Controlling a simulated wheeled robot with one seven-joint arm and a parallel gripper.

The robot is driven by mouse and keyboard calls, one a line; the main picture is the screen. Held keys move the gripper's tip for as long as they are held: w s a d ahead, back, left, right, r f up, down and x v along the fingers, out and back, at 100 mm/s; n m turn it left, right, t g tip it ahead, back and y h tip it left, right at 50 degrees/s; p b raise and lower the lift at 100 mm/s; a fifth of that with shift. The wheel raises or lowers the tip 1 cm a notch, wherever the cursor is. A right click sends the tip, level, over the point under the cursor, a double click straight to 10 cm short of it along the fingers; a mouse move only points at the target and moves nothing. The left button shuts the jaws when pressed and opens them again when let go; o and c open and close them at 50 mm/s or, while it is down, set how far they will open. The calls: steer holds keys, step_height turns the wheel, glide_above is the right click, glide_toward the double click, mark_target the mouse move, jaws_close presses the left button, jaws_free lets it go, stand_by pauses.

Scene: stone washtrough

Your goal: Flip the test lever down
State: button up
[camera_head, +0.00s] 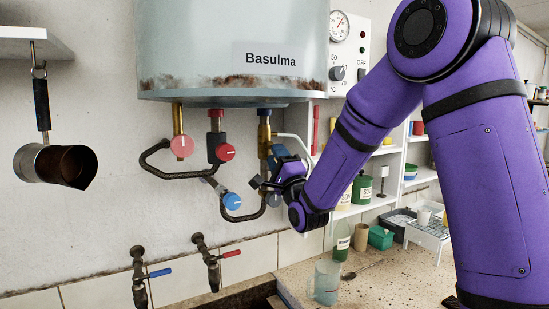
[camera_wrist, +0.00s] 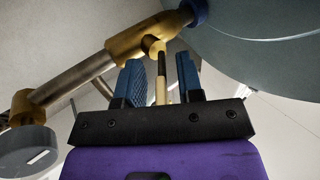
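The boiler (camera_head: 235,45) hangs on the wall, with a brass pipe (camera_head: 264,135) under a blue collar at its right. In the wrist view, a thin lever (camera_wrist: 160,72) with a brass joint sticks out from the brass pipe (camera_wrist: 125,43). This appears to be the test lever; in the head view my gripper and arm hide it. My gripper (camera_head: 268,168) is at this pipe, below the boiler. In the wrist view, the blue fingers of my gripper (camera_wrist: 160,80) stand apart on both sides of the lever, with visible gaps. The lever's far end is hidden behind the gripper body.
Red (camera_head: 182,146) and blue (camera_head: 232,201) round knobs and dark bent pipes crowd the left. A grey round knob (camera_wrist: 30,148) is low left in the wrist view. Wall taps, a glass jug (camera_head: 326,283) and shelves surround the worktop. A pot (camera_head: 58,165) hangs far left.

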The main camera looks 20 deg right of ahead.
steer(key=v, duration=1)
steer(key=shift+s+f, duration=0.2)
steer(key=shift+s, duration=0.1)
steer(key=shift+r, duration=0.1)
steer(key=s+d+n+g+h, duration=0.2)
steer(key=s+n+g, duration=0.6)
steer(key=s, duration=0.6)
steer(key=s+d+n+g+h, duration=0.2)
steer(key=s+n+g, duration=0.5)
steer(key=s+g, duration=0.4)
steer(key=s+d, duration=0.1)
steer(key=s, duration=0.3)
steer(key=shift+s+d+r+n+g+h, duration=0.25)
steer(key=shift+d+r+n+g+h, duration=0.05)
steer(key=shift+r+n+h, duration=0.1)
